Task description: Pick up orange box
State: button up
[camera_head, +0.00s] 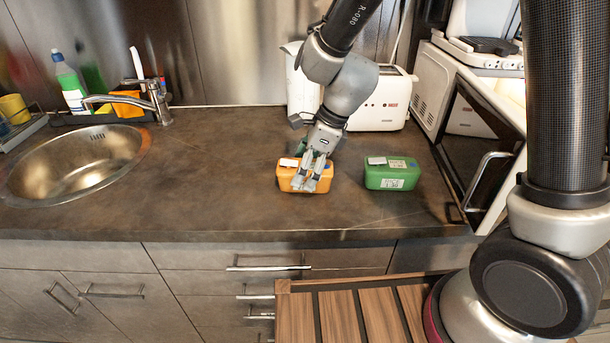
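The orange box (285,178) sits on the dark countertop, left of the green box. It has a pale label on its top left. My gripper (309,183) points down at the right half of the orange box, with its fingers in front of the box and hiding part of it. The two fingertips look slightly apart, but whether they touch the box cannot be made out.
A green box (391,174) stands close by on the right. Behind my arm is a white toaster (384,104). A sink (75,163) with a faucet (154,99) is at the left. The counter between sink and orange box is clear. A microwave (470,140) stands at the right.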

jog(key=shift+r, duration=0.1)
jog(key=c, duration=1.2)
